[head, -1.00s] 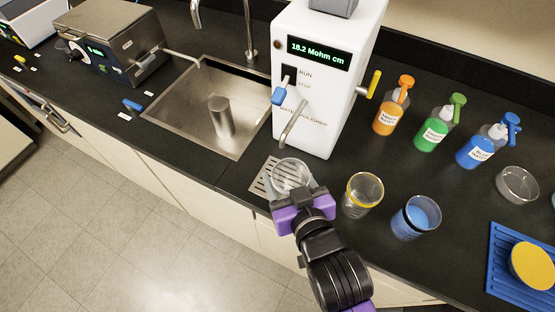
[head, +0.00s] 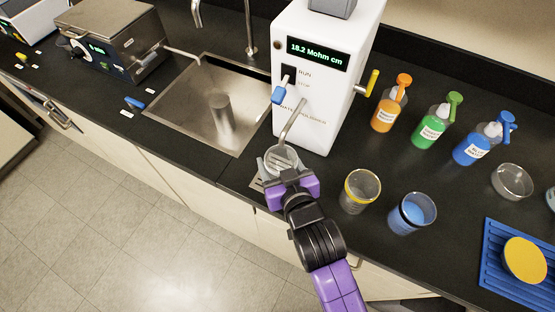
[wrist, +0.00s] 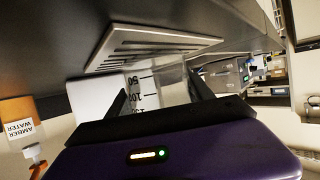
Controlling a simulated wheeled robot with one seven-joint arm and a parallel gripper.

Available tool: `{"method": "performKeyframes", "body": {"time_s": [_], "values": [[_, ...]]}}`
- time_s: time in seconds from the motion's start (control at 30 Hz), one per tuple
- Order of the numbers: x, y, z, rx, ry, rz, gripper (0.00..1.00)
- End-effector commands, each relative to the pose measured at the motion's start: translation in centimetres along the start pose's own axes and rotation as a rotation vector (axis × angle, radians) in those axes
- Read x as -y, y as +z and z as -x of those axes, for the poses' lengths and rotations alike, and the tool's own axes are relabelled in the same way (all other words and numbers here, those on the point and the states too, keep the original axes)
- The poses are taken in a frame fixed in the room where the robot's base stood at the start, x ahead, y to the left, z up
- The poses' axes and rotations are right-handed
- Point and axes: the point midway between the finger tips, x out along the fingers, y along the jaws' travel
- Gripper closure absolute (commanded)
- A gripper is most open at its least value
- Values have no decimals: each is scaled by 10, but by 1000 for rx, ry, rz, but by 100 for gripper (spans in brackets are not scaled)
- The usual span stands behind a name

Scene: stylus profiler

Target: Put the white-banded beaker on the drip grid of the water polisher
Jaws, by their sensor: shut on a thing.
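The clear beaker (head: 281,157) is between the fingers of my gripper (head: 284,172), which is shut on it. It is over the drip grid (head: 256,184), just under the spout of the white water polisher (head: 318,95). In the wrist view the beaker (wrist: 143,88) shows dark scale marks, and the slotted grid (wrist: 150,45) is close to its base. I cannot tell whether the base touches the grid. The white band is not clear in either view. My gripper hides most of the grid in the head view.
A yellow-rimmed beaker (head: 360,192) and a beaker of blue liquid (head: 412,214) stand to the right of my gripper. The polisher's metal spout (head: 293,122) hangs close above the held beaker. A sink (head: 205,105) lies left, with the counter's front edge near.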

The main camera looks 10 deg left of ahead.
Motion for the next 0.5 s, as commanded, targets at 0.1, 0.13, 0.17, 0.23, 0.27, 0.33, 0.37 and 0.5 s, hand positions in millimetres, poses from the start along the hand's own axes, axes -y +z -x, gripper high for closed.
{"method": "performKeyframes", "body": {"time_s": [0.1, 0.13, 0.17, 0.23, 0.27, 0.33, 0.37, 0.5], "values": [[0, 2, -1, 0, 0, 0, 34], [0, 2, -1, 0, 0, 0, 28], [0, 2, -1, 0, 0, 0, 22], [0, 2, -1, 0, 0, 0, 18], [0, 2, -1, 0, 0, 0, 18], [0, 2, -1, 0, 0, 0, 18], [0, 2, -1, 0, 0, 0, 18], [0, 1, 0, 0, 0, 0, 18]]}}
